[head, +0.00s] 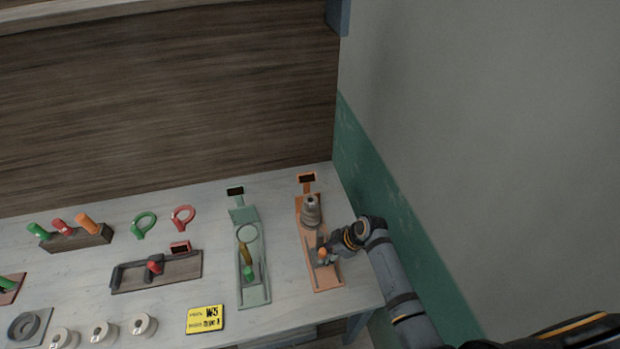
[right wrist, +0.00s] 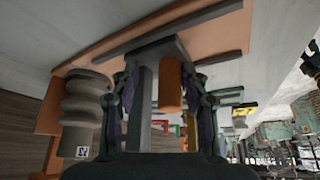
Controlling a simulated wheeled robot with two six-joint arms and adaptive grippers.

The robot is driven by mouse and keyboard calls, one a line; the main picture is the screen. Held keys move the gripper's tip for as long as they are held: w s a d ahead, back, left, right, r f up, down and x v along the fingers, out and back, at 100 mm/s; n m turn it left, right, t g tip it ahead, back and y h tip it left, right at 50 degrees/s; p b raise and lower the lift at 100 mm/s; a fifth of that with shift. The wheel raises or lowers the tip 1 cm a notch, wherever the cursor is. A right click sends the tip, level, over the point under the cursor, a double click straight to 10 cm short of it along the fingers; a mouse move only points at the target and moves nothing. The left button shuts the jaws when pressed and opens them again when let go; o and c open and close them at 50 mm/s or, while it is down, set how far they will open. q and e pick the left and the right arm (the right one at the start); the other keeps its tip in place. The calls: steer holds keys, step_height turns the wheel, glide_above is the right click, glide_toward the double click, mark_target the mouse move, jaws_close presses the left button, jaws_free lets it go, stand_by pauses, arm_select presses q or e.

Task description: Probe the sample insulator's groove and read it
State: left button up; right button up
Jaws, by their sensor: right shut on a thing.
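The grey ribbed sample insulator (head: 311,210) stands upright on an orange gauge base (head: 326,278) at the right of the bench. It also shows at the left of the right wrist view (right wrist: 84,110), with a small white label on its lower part. My right gripper (head: 325,254) is at the near part of this gauge, shut on its orange knob (head: 322,253). In the right wrist view, a grey post and the orange knob (right wrist: 170,85) show between the fingers. The gauge's dark display (head: 307,178) stands behind the insulator; no reading is legible. My left gripper is out of view.
A green gauge (head: 255,294) stands to the left, with a brown and green piece on it. A wall is at the right.

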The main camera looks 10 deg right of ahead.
steer(key=shift+s+a+f+p, duration=0.15)
steer(key=shift+s+a+p, duration=0.4)
steer(key=shift+s, duration=0.25)
stand_by(0.6)
steer(key=o, duration=1.3)
steer(key=shift+w+a, duration=0.1)
steer(key=shift+a, duration=0.1)
steer(key=shift+c, duration=0.2)
steer(key=o, duration=0.4)
steer(key=shift+w+a+r, duration=0.1)
steer(key=shift+w+r, duration=0.1)
steer(key=shift+c, duration=0.2)
steer(key=shift+s+r, duration=0.1)
steer(key=shift+r, duration=0.05)
steer(key=r, duration=0.3)
steer(key=r+p, duration=0.1)
steer(key=r, duration=0.2)
steer(key=shift+d+r, duration=0.2)
steer(key=shift+r, duration=0.2)
steer(key=shift+f, duration=0.1)
